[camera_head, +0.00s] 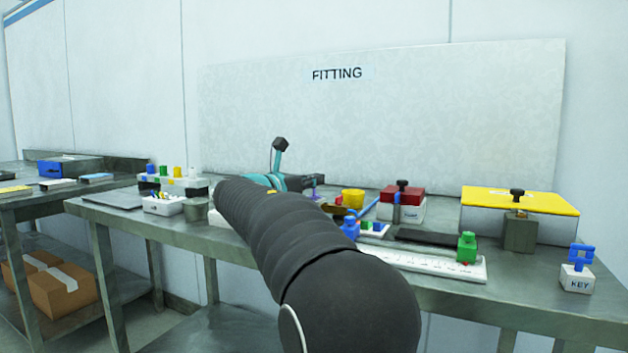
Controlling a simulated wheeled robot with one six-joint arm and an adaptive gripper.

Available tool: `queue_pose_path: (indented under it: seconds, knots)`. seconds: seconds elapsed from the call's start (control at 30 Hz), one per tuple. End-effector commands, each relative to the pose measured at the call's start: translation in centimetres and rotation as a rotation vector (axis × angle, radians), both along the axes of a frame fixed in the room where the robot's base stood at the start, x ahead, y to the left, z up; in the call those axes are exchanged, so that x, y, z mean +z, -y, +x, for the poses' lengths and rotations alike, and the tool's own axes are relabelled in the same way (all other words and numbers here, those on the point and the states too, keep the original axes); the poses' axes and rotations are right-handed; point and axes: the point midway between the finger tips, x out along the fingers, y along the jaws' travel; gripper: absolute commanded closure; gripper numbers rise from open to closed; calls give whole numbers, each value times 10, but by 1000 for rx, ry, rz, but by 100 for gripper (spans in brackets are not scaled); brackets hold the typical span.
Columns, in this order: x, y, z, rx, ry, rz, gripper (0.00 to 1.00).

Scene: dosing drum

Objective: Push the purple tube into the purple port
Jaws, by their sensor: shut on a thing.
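My gripper (318,183) is at the far end of my arm, small and dark, above the middle of the bench in the head view. It is shut on a small purple piece, seemingly the purple tube (316,196), which shows just below the fingers. My own arm hides most of the area around and below it. I cannot make out the purple port, nor whether the tube touches anything.
A yellow cup (353,198), a red-lidded box (402,205) and a blue piece (350,227) stand right of the gripper. A white rail (425,263) with a green block (467,247) lies in front. A yellow-topped case (520,201) and KEY block (577,279) are farther right.

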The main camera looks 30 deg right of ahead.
Motion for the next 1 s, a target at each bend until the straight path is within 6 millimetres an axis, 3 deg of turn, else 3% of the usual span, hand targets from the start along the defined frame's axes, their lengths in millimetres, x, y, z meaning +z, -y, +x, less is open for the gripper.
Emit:
queue_pose_path:
  seconds: [0.03, 0.23, 0.37, 0.4, 0.77, 1.0]
  knots:
    - [-10, 0, 3, -1, -15, 3, 100]
    - [-11, 0, 3, -1, -17, 4, 100]
    - [-11, 0, 3, -1, -17, 4, 67]
    - [-11, 0, 3, -1, -16, 3, 65]
    - [-9, -4, 1, 0, -13, 3, 65]
    - [-8, -41, -13, 7, -12, 3, 65]
